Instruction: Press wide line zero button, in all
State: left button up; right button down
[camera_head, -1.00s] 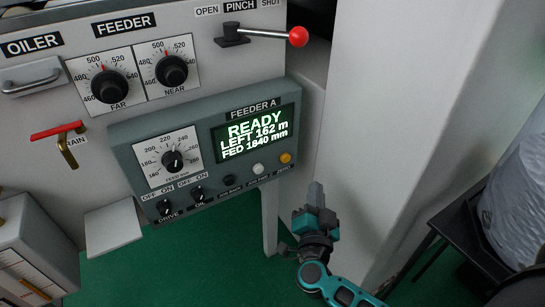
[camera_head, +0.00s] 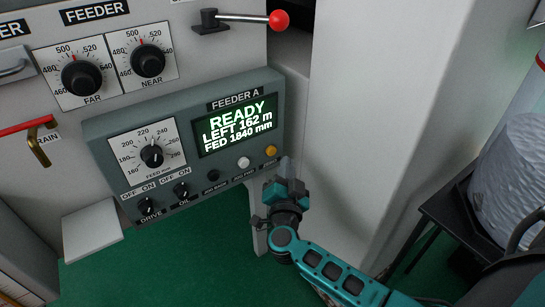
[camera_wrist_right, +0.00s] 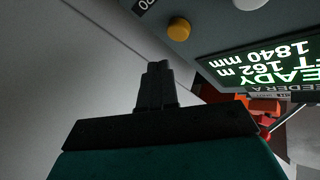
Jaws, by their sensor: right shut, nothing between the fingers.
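The grey-green Feeder A panel (camera_head: 185,140) has a lit display (camera_head: 238,127) reading READY, LEFT 162 m, FED 1840 mm. Along its lower edge sit a black button (camera_head: 213,175), a white button (camera_head: 243,162) and a yellow button (camera_head: 271,150). Their small labels are too blurred to read, so I cannot tell which is line zero. My right gripper (camera_head: 287,170) is shut and empty, just right of and below the yellow button in the head view, apart from it. The wrist view shows its fingers (camera_wrist_right: 157,72) below the yellow button (camera_wrist_right: 179,26). My left gripper is out of view.
Left of the buttons are the DRIVE switch (camera_head: 148,206), the OIL switch (camera_head: 181,190) and a feed dial (camera_head: 152,156). A red-knobbed lever (camera_head: 279,20) sticks out above. A pale wall (camera_head: 385,110) stands close on the right. A dark stand (camera_head: 440,215) is further right.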

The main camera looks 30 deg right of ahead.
aim_at(271, 151)
jog(key=shift+w+a, duration=0.1)
jog(key=shift+w, duration=1)
dwell(0.9)
jog(key=shift+w+r, duration=0.1)
jog(key=shift+w, duration=0.05)
jog(key=shift+w, duration=0.25)
